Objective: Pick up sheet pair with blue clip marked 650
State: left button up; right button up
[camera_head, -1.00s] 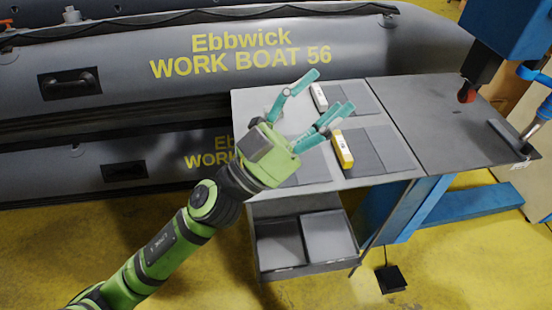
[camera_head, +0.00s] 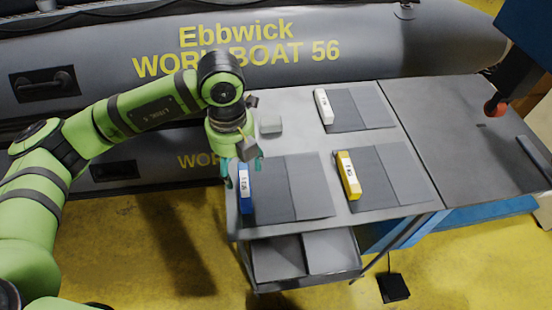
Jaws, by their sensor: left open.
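The sheet pair (camera_head: 291,188) lies flat on the near left part of the light grey table top (camera_head: 350,214). Its blue clip (camera_head: 245,190) sits along its left edge, with a white label too small to read. My left gripper (camera_head: 241,176) points down over the blue clip, with its teal fingers apart on either side of it. The fingers look open and hold nothing. I cannot tell whether the fingertips touch the clip or table. My right gripper does not show.
A yellow-clipped sheet pair (camera_head: 395,174) lies to the right, and a white-clipped pair (camera_head: 361,108) behind. A small grey block (camera_head: 270,125) is near the gripper. A shelf tray (camera_head: 305,283) is below. Grey inflatable boats (camera_head: 405,45) stand close behind.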

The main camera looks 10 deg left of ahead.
aim_at(241, 184)
pick_arm(q)
jog(key=shift+w+a, duration=0.15)
jog(key=shift+w, duration=0.05)
jog(key=shift+s+f+p, duration=0.2)
jog(key=shift+p, duration=0.15)
jog(key=f+p, duration=0.1)
jog(key=s+f+p, duration=0.1)
jog(key=shift+s+d+f, duration=0.15)
jog(key=shift+d+f, duration=0.05)
jog(key=shift+f, duration=0.1)
notch_tip(241, 184, down, 3)
jog(key=shift+d+r+p, duration=0.1)
jog(key=shift+r+p, duration=0.1)
jog(key=shift+p, duration=0.2)
jog(key=shift+w+f, duration=0.2)
jog(key=shift+f, duration=0.2)
jog(key=shift+c, duration=0.8)
jog(key=c, duration=1.2)
jog(key=shift+o, duration=0.2)
jog(key=shift+r, duration=0.15)
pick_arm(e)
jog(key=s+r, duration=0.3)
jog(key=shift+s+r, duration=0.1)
